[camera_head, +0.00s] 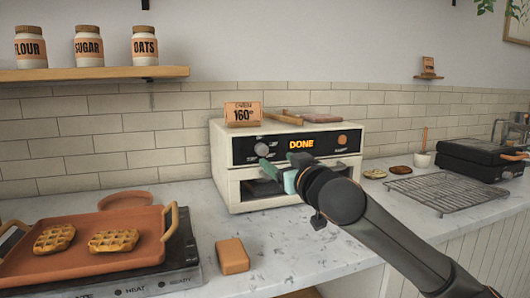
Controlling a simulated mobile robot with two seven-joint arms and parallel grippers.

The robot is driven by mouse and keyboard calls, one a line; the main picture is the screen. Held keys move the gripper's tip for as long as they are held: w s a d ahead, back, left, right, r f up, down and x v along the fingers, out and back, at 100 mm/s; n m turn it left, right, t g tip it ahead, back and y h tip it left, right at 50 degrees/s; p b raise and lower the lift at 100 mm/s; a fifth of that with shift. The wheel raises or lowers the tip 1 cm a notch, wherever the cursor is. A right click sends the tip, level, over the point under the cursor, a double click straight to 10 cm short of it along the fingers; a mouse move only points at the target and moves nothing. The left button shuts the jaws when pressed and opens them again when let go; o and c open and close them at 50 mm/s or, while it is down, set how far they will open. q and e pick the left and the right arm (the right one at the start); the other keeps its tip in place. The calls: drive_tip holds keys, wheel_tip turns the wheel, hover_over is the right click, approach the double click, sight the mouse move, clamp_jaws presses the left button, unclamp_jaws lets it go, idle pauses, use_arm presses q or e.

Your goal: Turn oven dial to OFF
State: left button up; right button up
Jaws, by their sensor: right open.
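A white countertop oven (230,187) stands on the counter against the tiled wall. Its black front panel shows "DONE" in orange on a display (301,144). A round grey dial (262,149) sits on the left part of the panel; its exact pointer setting is too small to read. An orange-brown knob (342,139) is at the panel's right. My right gripper (279,172) is open in front of the oven, just below and right of the grey dial, with its fingers pointing left. It appears empty, and its arm hides part of the oven's front. My left gripper is not in view.
A tray (95,262) with two waffles sits on a griddle at left. An orange-brown block (232,256) lies before the oven. A wire rack (448,190) and a black press (475,161) are at right. A sign (243,114) stands on the oven.

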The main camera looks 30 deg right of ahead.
sight(264, 152)
drive_tip(key=w, duration=0.2)
drive_tip(key=w+d, duration=0.1)
drive_tip(key=w, duration=0.5)
drive_tip(key=shift+d, duration=0.3)
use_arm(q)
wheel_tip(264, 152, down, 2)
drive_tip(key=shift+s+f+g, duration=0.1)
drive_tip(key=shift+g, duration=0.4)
use_arm(e)
drive_tip(key=shift+w, duration=0.1)
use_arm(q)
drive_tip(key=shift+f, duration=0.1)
use_arm(e)
clamp_jaws()
